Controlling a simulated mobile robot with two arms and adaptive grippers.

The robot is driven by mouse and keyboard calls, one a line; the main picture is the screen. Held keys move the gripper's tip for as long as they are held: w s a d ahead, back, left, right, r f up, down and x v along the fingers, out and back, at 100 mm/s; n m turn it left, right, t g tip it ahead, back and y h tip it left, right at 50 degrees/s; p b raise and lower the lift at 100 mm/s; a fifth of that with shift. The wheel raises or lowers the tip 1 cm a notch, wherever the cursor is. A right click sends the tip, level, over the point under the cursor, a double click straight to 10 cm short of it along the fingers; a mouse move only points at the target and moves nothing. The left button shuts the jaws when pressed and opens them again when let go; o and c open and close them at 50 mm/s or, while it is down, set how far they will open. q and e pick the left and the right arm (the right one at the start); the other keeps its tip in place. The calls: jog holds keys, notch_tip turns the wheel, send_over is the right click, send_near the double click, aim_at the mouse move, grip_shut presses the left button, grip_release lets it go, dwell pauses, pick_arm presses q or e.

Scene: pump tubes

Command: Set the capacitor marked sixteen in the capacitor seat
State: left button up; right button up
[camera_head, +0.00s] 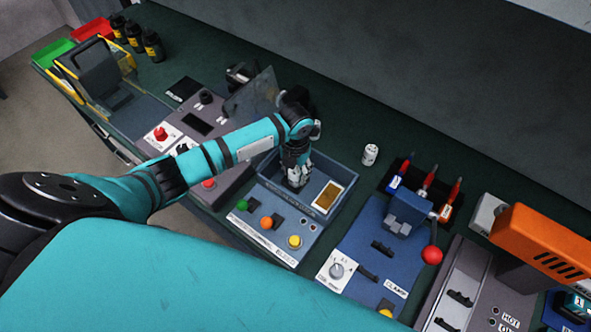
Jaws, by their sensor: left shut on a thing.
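My left gripper (294,180) points down into the blue-grey tray of a station (335,172). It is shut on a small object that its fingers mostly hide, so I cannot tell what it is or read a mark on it. A small white cylinder with dark print (370,154), which looks like a capacitor, stands upright on the green bench to the right of the gripper, apart from it. Its print is too small to read. I cannot pick out the capacitor seat. My right gripper is out of view.
The station's front has green (242,205), orange (266,223) and yellow (294,241) buttons, with a gold plate (328,197) beside the gripper.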

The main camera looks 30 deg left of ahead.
aim_at(295, 170)
pick_arm(q)
jog(key=o, duration=0.7)
jog(key=shift+f, duration=0.2)
jog(key=o, duration=0.5)
jog(key=shift+c, duration=0.2)
jog(key=shift+r, duration=0.1)
jog(key=shift+r, duration=0.5)
notch_tip(295, 170, up, 11)
jog(key=b, duration=0.1)
jog(key=shift+r+b, duration=0.15)
jog(key=shift+b, duration=0.25)
